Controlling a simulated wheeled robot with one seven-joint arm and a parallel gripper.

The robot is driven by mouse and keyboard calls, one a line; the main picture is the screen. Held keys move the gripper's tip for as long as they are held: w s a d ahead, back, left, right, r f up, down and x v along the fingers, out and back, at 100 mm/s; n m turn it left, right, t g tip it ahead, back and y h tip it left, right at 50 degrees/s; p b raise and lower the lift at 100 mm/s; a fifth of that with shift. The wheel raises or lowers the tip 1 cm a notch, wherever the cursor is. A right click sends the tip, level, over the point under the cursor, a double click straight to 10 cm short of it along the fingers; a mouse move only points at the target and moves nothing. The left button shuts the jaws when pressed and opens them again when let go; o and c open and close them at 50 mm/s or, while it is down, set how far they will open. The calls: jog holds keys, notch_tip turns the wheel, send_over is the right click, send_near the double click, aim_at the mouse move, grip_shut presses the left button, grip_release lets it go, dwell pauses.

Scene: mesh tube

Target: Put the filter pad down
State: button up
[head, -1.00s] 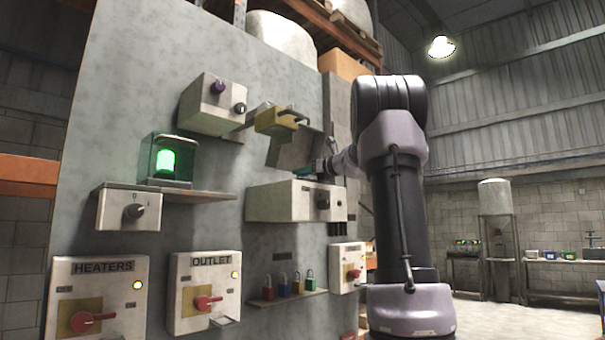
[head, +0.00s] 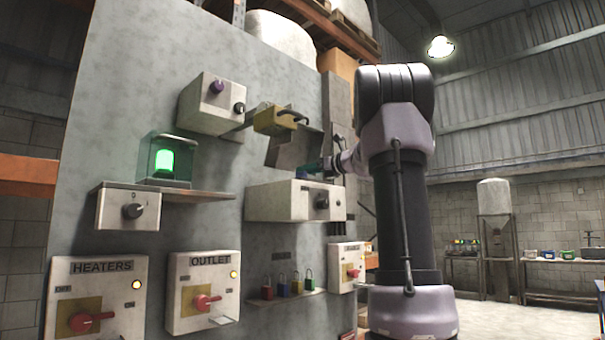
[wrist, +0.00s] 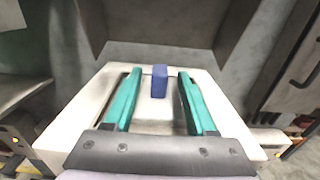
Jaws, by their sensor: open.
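The filter pad appears to be the small blue block (wrist: 159,82) in the wrist view, standing at the far part of a white box's top (wrist: 105,80). In the head view the blue block (head: 301,172) shows as a small patch above the white box (head: 285,203). My gripper (wrist: 158,76), with teal fingers, is open. One finger is on each side of the block, with a visible gap at both sides. In the head view my gripper (head: 316,166) is just right of the block. The block's underside is hidden.
A grey hood-like plate (head: 290,150) and a yellow padlock-like piece (head: 276,120) are above the box. A shelf with a green lamp (head: 164,161) is to the left. Small coloured padlocks (head: 282,287) stand on a ledge below. Open floor lies at the right.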

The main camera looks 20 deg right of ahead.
jog(key=v, duration=0.8)
jog(key=shift+s, duration=0.25)
jog(key=shift+d, duration=0.1)
